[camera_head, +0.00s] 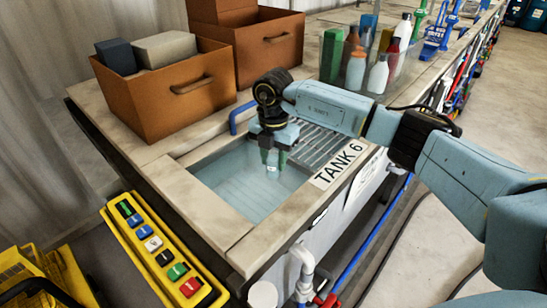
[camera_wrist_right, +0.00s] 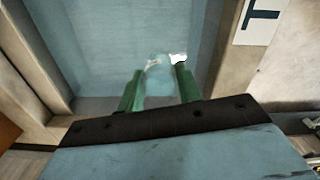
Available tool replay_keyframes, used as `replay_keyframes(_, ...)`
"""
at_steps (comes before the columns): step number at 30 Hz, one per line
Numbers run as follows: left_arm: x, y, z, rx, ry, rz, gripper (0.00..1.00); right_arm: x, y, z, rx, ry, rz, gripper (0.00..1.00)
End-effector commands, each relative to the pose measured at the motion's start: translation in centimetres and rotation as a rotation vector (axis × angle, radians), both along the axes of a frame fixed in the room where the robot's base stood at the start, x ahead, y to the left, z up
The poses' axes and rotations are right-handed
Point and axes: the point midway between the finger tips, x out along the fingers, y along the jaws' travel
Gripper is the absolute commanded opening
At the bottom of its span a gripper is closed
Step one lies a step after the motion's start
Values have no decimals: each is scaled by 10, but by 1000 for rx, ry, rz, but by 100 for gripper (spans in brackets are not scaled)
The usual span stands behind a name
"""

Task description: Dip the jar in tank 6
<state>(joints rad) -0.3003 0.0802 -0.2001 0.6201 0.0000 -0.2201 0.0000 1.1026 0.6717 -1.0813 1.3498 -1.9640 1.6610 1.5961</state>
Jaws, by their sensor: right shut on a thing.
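Tank 6 (camera_head: 238,188) is a sunken rectangular basin with pale blue liquid, set in the counter beside a label reading TANK 6 (camera_head: 339,163). My right gripper (camera_head: 273,163) points straight down over the tank. Its green fingers are shut on a clear jar (camera_head: 272,168), which is mostly hidden between them. In the right wrist view the see-through jar (camera_wrist_right: 158,75) shows between the two green fingertips, with the tank's liquid (camera_wrist_right: 120,40) behind it. I cannot tell whether the jar touches the liquid. My left gripper is not in view.
Brown crates (camera_head: 162,98) stand behind the tank on the left. A slatted metal drainer (camera_head: 322,148) adjoins the tank. Several bottles (camera_head: 378,75) stand in a clear bin to the right. A yellow button panel (camera_head: 160,250) is at the front left, and a white pipe (camera_head: 303,262) is below.

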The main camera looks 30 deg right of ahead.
Motion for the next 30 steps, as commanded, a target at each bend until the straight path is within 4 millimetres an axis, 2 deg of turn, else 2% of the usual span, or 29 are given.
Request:
replay_keyframes(17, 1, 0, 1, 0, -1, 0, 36, 0, 0, 2, 1, -1, 0, 9)
replay_keyframes(30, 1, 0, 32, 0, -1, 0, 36, 0, 0, 42, 0, -1, 0, 9)
